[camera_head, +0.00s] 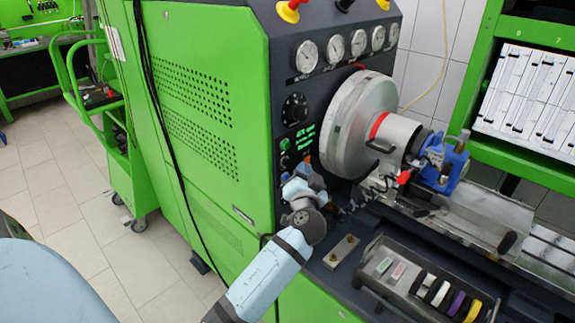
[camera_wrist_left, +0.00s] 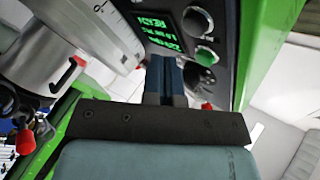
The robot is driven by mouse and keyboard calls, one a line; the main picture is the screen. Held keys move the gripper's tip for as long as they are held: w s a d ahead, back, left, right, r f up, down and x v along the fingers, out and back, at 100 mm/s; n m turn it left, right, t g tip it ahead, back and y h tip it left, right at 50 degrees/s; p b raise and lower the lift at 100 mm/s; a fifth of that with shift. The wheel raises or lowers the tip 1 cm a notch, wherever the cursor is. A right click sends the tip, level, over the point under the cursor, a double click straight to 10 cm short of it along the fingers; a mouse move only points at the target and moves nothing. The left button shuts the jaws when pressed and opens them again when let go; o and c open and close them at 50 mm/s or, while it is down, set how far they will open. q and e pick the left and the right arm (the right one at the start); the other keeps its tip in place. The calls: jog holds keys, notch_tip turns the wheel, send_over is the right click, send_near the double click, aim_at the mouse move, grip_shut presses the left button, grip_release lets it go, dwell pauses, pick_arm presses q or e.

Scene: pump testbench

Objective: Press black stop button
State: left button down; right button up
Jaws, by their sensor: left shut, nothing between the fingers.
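The control panel on the green test bench has a green button (camera_head: 285,144) with a dark round button (camera_head: 285,160) just below it. In the left wrist view, the green button (camera_wrist_left: 205,56) shows right of the fingertips, with the dark round button (camera_wrist_left: 207,78) beside it, partly hidden. My left gripper (camera_head: 312,179) is in front of the panel's lower part, just below these buttons. Its fingers are together and empty in the left wrist view (camera_wrist_left: 165,62). I cannot tell whether the tips touch the panel. My right gripper is not in view.
A large metal disc (camera_head: 352,125) with a red ring stands close right of the panel. A black dial (camera_head: 294,108) and a green-lettered display (camera_head: 304,134) sit nearby. A parts tray (camera_head: 370,283) lies lower right. A dark cable hangs down the bench's left side.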

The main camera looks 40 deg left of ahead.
pick_arm(q)
jog(key=d+b, duration=0.1)
jog(key=d, duration=0.2)
jog(key=shift+s+d, duration=0.15)
jog(key=shift+d, duration=0.1)
dwell(0.6)
jog(key=s+d+f+m+h+p, duration=0.1)
jog(key=s+d+f+h, duration=0.15)
jog(key=f, duration=0.25)
jog(key=s+d+f+m+g+h+p, duration=0.1)
jog(key=s+d+f+m+h+p, duration=0.15)
jog(key=f+h, duration=0.2)
jog(key=s+d+f+m+h+p, duration=0.1)
jog(key=s+d+f+h, duration=0.1)
jog(key=s+f, duration=0.3)
jog(key=s+d+f+g+h+p, duration=0.1)
jog(key=s+d+f+h, duration=0.2)
jog(key=s, duration=0.5)
jog(key=s+d+f+g+h+p, duration=0.2)
jog(key=s+d+f+h, duration=0.1)
jog(key=s+f, duration=0.3)
jog(key=shift+s+d+n+h, duration=0.45)
jog(key=shift+s+d, duration=0.45)
jog(key=shift+s, duration=0.35)
